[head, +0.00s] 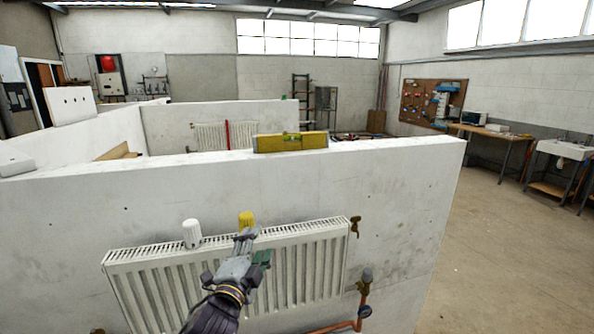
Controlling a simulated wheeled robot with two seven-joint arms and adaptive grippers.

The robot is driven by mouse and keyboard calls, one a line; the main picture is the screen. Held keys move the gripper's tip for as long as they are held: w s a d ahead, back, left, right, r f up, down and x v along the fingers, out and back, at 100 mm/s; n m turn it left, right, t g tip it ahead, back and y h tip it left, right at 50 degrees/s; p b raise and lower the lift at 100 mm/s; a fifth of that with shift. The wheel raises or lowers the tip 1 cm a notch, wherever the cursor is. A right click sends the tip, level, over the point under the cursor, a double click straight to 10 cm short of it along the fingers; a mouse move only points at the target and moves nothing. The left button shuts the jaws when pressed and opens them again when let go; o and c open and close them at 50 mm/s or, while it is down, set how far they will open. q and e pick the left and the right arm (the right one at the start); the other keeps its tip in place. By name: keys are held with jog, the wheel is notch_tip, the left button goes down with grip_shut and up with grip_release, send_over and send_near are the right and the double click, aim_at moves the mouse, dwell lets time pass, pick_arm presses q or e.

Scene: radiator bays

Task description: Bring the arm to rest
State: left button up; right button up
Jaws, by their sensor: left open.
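My left gripper (247,234) reaches up from the bottom over the front of the white radiator (320,262). Its jaws are open, with the fingertips just below a yellow cylindrical piece (246,218) at the radiator's top edge. I cannot tell whether they touch it. A white ribbed knob (192,233) stands upright at the top edge further left, apart from the gripper. The gripper and forearm hide part of the radiator's middle. My right gripper is not in view.
A low white wall (400,190) carries the radiator; a yellow spirit level (291,142) lies on its top. A brass valve (355,226) and copper pipe (360,305) are at the radiator's right. Open floor (510,250) lies right of the wall; a workbench (490,132) stands beyond.

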pick_arm(q)
jog(key=s+a+f+n+g+y, duration=0.2)
jog(key=s+a+f+n+g, duration=0.2)
jog(key=f, duration=0.5)
jog(key=s+a+f+n+g+y, duration=0.25)
jog(key=s+a+f+n, duration=0.2)
jog(key=f, duration=0.45)
jog(key=s+a+f+n+g, duration=0.2)
jog(key=s+f+n+g, duration=0.15)
jog(key=s+f, duration=0.4)
jog(key=s+a+f+n+g, duration=0.2)
jog(key=s+f+g, duration=0.25)
jog(key=s, duration=0.65)
notch_tip(320, 180, down, 32)
jog(key=s+g, duration=0.2)
jog(key=s+a+f, duration=0.2)
jog(key=s+f, duration=0.8)
jog(key=s, duration=0.1)
jog(key=s+a+f, duration=0.1)
jog(key=s+f, duration=0.9)
jog(key=s, duration=0.1)
jog(key=shift+s+a+f+g, duration=0.15)
jog(key=shift+s+a+g, duration=0.2)
jog(key=shift+g, duration=0.1)
